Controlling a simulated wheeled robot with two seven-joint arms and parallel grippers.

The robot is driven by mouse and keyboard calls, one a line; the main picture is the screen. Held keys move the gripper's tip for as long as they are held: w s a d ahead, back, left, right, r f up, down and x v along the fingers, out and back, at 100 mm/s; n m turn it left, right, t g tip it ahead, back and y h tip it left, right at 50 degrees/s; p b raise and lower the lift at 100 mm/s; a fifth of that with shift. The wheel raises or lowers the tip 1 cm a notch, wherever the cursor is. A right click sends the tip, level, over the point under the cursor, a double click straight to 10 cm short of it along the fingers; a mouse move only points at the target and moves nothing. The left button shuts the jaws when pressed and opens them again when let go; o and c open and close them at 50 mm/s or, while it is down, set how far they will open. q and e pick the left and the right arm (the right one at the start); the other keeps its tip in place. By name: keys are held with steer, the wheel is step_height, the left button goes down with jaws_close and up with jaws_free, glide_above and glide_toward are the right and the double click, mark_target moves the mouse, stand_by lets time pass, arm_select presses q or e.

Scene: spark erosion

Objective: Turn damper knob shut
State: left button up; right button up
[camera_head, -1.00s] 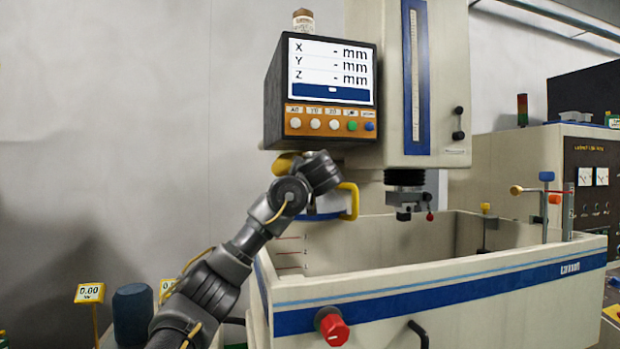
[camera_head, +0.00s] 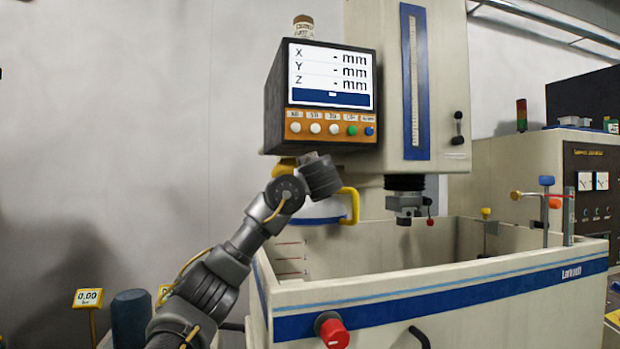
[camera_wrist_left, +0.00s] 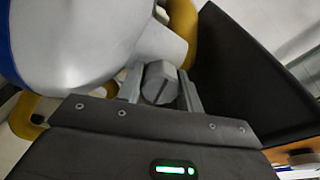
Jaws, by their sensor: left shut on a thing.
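In the left wrist view a grey faceted knob (camera_wrist_left: 159,80) with a dark slot or line on its face stands between the fingers of my left gripper (camera_wrist_left: 161,88). The gripper is shut on this knob, one finger on each side. The knob sits beside a smooth white body (camera_wrist_left: 85,45) with yellow parts around it. In the head view my left arm reaches up to this white body (camera_head: 322,208), below the display box. My wrist hides the fingers and the knob there. My right gripper is not in view.
The display box (camera_head: 270,105) hangs just above my left wrist. A yellow handle (camera_head: 353,203) is close to its right. The tank (camera_head: 420,290) with a red knob (camera_head: 333,332) on its front stands below. Bare wall is at the left.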

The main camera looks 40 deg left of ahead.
arm_select(q)
steer(key=shift+m, duration=1.1)
steer(key=o, duration=1)
